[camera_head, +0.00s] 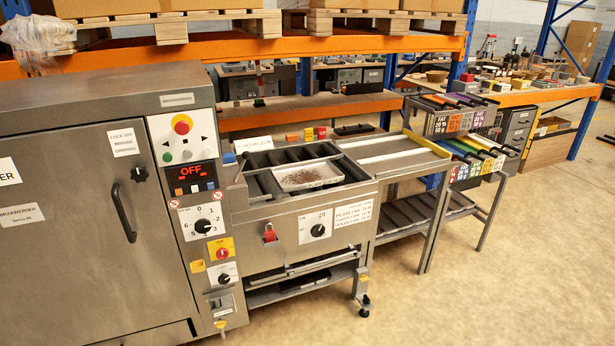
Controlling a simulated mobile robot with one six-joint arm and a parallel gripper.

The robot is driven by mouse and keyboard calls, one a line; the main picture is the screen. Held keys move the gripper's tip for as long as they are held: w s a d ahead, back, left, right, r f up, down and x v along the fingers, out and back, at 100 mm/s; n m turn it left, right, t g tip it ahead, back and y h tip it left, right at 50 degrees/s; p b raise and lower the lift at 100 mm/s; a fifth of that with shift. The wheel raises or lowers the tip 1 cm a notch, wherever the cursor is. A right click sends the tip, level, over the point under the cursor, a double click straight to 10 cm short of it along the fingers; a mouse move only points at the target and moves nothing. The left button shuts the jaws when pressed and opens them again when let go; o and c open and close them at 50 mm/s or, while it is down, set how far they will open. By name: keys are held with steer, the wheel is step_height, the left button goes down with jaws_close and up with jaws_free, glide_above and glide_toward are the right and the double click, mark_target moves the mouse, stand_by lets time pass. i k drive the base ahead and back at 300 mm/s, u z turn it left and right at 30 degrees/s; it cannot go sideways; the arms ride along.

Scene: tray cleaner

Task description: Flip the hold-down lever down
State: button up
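My gripper is not in this view. A steel tray cleaning machine stands at the left, with a control column (195,190) and a lower infeed section (290,205) joined to its right side. I cannot tell for sure which part is the hold-down lever. A small red part (269,233) sits on the front panel of the infeed section, left of a black dial (318,230). Small coloured parts (308,134) stand along the section's back edge. A pale tray with brown bits (310,177) lies on the black rollers in the infeed section.
The machine's closed door (70,245) has a black handle (122,212). A steel side table (398,157) and a rack of coloured labelled bars (470,160) stand to the right. Orange shelving (250,45) runs behind. The floor (480,295) at front right is clear.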

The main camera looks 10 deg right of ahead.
mark_target(246, 155)
steer(key=u, duration=0.05)
steer(key=i, duration=0.9)
steer(key=z, duration=0.05)
